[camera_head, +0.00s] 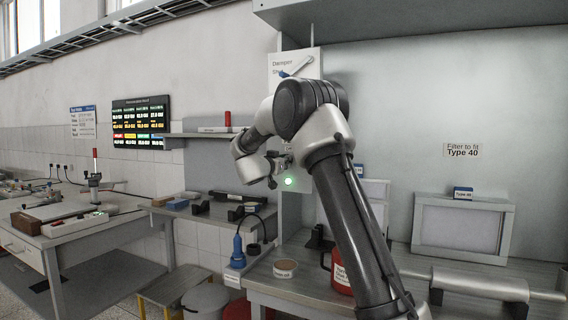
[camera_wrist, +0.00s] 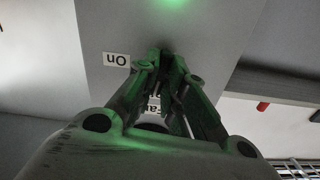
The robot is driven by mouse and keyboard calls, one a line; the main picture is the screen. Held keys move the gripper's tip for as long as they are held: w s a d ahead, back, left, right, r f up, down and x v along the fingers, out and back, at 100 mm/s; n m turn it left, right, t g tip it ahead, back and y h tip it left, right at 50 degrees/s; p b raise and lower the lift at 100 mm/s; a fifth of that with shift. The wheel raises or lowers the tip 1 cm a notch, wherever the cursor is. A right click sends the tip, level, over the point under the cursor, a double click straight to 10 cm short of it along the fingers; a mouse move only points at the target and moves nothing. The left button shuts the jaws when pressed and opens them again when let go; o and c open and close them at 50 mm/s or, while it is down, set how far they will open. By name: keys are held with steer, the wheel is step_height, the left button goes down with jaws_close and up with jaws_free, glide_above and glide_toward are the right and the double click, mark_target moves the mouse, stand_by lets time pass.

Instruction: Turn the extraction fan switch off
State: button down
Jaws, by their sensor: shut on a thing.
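My gripper (camera_head: 276,163) is at the lower part of a white panel, beside a lit green lamp (camera_head: 289,182). In the wrist view my gripper (camera_wrist: 158,62) has its fingertips close together against the panel (camera_wrist: 205,35), shut on the fan switch, which the fingers hide almost wholly. The label "On" (camera_wrist: 116,59) appears upside down left of the fingertips. A "Fan" label (camera_wrist: 154,104) shows partly between the fingers. The green lamp glow (camera_wrist: 178,2) is at the top edge and tints the fingers green.
A damper handle (camera_head: 297,67) is higher on the panel, above my arm. Below are a counter with a round tin (camera_head: 286,268), a red can (camera_head: 340,275) and a framed filter (camera_head: 462,228). A shelf (camera_head: 200,135) and a left bench (camera_head: 75,233) stand farther off.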

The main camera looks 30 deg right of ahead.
steer(key=shift+f+n, duration=0.1)
steer(key=shift+n, duration=0.6)
steer(key=c, duration=1.5)
jaws_free()
steer(key=shift+a, duration=0.1)
steer(key=v, duration=1.2)
